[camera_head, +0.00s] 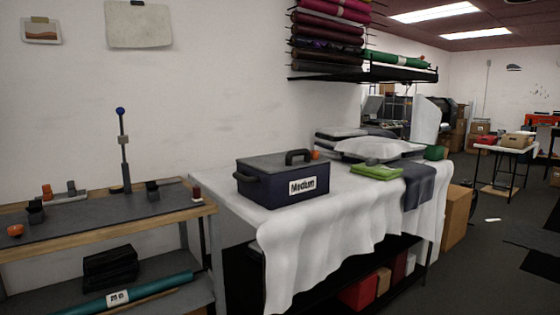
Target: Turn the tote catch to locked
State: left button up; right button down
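A dark blue tote (262,190) with a grey lid (265,162) stands upright on the white-draped table (340,208). It carries a white label (302,186) reading "Medium". A black handle (298,156) rises at the lid's right side, and another dark handle (246,178) is on the tote's left side. The lid looks closed. I cannot make out the tote's catch or its position; a small orange thing (315,154) shows just behind the tote's right end, partly hidden. Neither of my grippers is in view.
A wooden-edged workbench (100,225) with small clamps and an upright rod with a blue knob (121,111) stands at left. Green folded cloth (376,172) and grey cloth (418,185) lie right of the tote. Film rolls (330,35) hang above.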

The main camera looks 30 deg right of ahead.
aim_at(314, 154)
jog(key=z, duration=2.6)
jog(key=i, duration=3.6)
jog(key=u, duration=2.2)
